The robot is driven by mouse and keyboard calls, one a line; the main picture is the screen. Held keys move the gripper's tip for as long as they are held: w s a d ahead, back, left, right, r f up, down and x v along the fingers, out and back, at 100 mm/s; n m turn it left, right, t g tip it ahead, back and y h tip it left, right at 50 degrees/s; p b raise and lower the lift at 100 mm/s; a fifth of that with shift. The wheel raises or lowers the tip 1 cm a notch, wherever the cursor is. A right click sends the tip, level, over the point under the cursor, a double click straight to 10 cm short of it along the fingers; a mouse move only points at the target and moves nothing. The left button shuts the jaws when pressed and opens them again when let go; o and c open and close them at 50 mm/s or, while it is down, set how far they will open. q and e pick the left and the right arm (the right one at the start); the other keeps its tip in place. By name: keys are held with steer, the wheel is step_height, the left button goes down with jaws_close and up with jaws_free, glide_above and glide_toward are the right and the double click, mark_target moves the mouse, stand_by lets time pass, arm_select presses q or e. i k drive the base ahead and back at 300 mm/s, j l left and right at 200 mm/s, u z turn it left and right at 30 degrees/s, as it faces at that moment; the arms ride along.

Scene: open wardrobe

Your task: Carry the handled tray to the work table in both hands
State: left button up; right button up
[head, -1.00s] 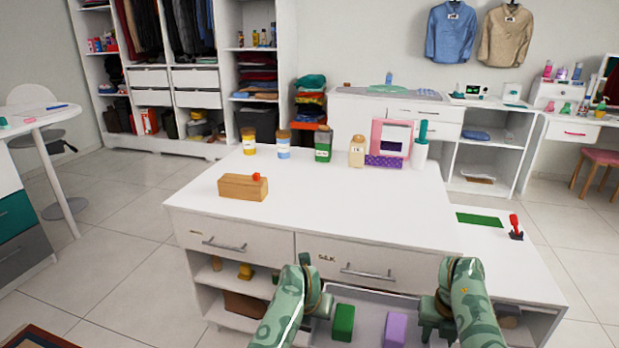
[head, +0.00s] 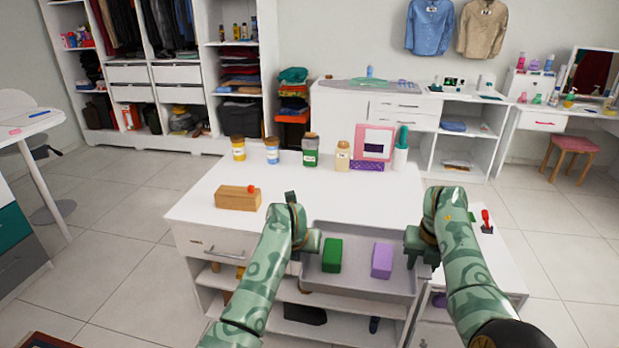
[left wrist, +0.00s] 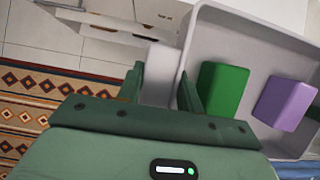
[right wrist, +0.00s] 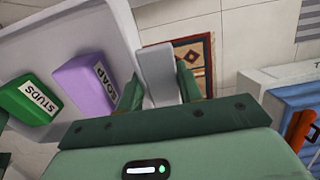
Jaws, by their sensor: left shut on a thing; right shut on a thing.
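The grey handled tray (head: 350,283) is held level between my two grippers at the front edge of the white work table (head: 330,195). Its far side overlaps the table top in the head view; I cannot tell whether it touches. A green block (head: 332,255) and a purple block (head: 382,260) lie in it. They read STUDS (right wrist: 38,100) and SOAP (right wrist: 90,85) in the right wrist view. My left gripper (head: 308,243) is shut on the tray's left handle (left wrist: 160,75). My right gripper (head: 418,247) is shut on the right handle (right wrist: 160,75).
A wooden box (head: 238,198) with a red knob stands on the table's left. Several jars (head: 310,150), a pink frame (head: 374,142) and a purple basket (head: 366,165) line its back edge. The table's middle is clear. A lower surface with a red-handled item (head: 486,221) adjoins at right.

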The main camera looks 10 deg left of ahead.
mark_target(361, 211)
steer(key=i, duration=1.35)
